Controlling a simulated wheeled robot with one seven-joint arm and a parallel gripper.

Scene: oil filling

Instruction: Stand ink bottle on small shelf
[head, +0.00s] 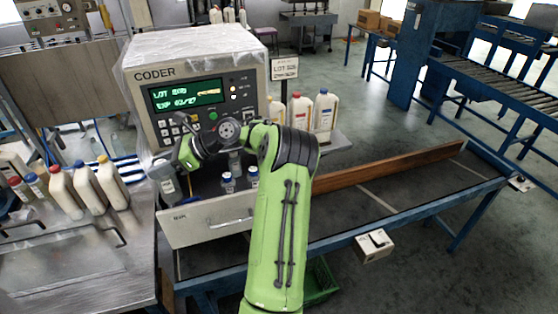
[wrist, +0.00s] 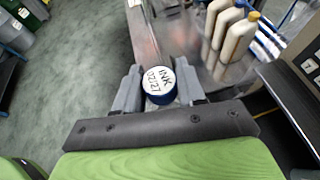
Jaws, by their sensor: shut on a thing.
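The ink bottle shows in the wrist view as a round white top (wrist: 159,81) marked "INK 02/27" with a dark blue rim. My gripper (wrist: 159,92) is shut on it, one finger on each side. A small grey shelf (head: 338,141) juts out right of the coder and carries white bottles with coloured caps (head: 324,108).
Small blue-capped bottles (head: 228,183) stand in the drawer, partly behind my arm. The coder (head: 200,85) is behind my gripper. Several capped bottles (head: 88,190) stand on the metal table at left. A wooden rail (head: 390,166) runs along the conveyor at right.

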